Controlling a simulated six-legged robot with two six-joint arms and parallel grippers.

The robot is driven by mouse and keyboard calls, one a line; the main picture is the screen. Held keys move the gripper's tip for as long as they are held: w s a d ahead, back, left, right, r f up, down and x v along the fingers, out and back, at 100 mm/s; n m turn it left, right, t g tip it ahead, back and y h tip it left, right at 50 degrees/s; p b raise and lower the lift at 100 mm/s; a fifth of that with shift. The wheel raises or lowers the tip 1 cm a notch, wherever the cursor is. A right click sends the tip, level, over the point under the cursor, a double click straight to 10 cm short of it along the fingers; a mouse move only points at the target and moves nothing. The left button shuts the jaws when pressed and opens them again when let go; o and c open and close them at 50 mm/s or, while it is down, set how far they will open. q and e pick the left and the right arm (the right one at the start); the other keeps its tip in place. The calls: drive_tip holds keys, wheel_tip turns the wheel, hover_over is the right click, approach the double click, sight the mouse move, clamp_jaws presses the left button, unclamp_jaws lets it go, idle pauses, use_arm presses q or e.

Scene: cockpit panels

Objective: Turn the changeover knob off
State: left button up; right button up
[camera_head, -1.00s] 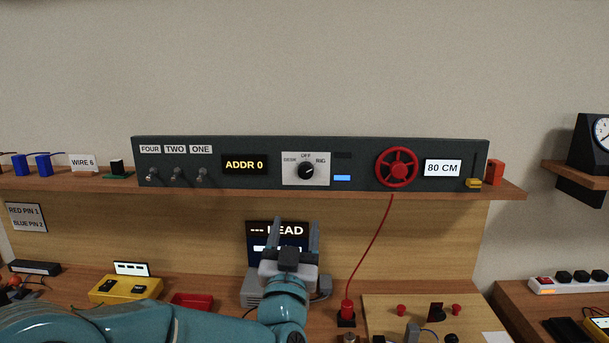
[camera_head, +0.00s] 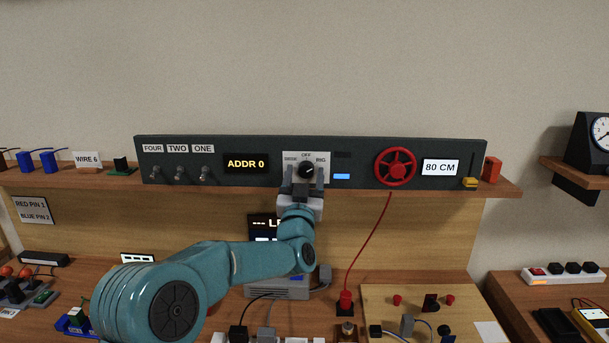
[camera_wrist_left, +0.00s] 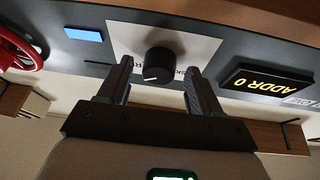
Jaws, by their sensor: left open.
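The changeover knob (camera_head: 306,170) is a round black knob on a white plate in the dark panel (camera_head: 260,145). The plate reads OFF at the top, with a label at left and one at right. My left gripper (camera_head: 304,180) is just below and in front of the knob, with its two fingers apart. In the left wrist view the knob (camera_wrist_left: 158,65) lies between and just beyond the open fingertips (camera_wrist_left: 157,72), with a white pointer line on its face. The fingers do not visibly touch it. My right gripper is not in view.
Toggle switches (camera_head: 179,173) and the ADDR 0 display (camera_head: 246,164) are left of the knob. A blue light (camera_head: 342,176) and a red handwheel (camera_head: 395,167) are on its right. A red cable (camera_head: 368,245) hangs below the shelf. The wall above the panel is bare.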

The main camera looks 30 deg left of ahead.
use_arm(q)
drive_tip(key=shift+w, duration=0.1)
drive_tip(key=shift+c, duration=1.2)
drive_tip(key=c, duration=0.8)
drive_tip(key=n+b, duration=0.1)
drive_tip(key=n+y+b, duration=0.1)
drive_tip(key=n+b, duration=0.1)
drive_tip(key=n+g+y+b, duration=0.1)
drive_tip(key=b, duration=0.1)
drive_tip(key=shift+d+f+n, duration=0.2)
drive_tip(key=shift+f+n, duration=0.05)
drive_tip(key=shift+n, duration=0.15)
drive_tip(key=shift+n+g+y+b, duration=0.3)
drive_tip(key=shift+n+b, duration=0.05)
drive_tip(key=shift+n, duration=0.35)
drive_tip(key=n+g+y+b, duration=0.1)
drive_tip(key=n, duration=0.1)
drive_tip(key=shift+w+r+n, duration=0.1)
drive_tip(key=shift+r+n, duration=0.05)
drive_tip(key=shift+n, duration=0.15)
drive_tip(key=shift+d+r+n+g+y, duration=0.15)
drive_tip(key=shift+n+g+y, duration=0.35)
drive_tip(key=shift+n, duration=0.7)
drive_tip(key=shift+r+n+g+y, duration=0.15)
drive_tip(key=shift+n+g, duration=0.45)
drive_tip(key=shift+n, duration=0.7)
drive_tip(key=shift+n+g+y, duration=0.15)
drive_tip(key=shift+n+g, duration=0.45)
drive_tip(key=shift+n, duration=1)
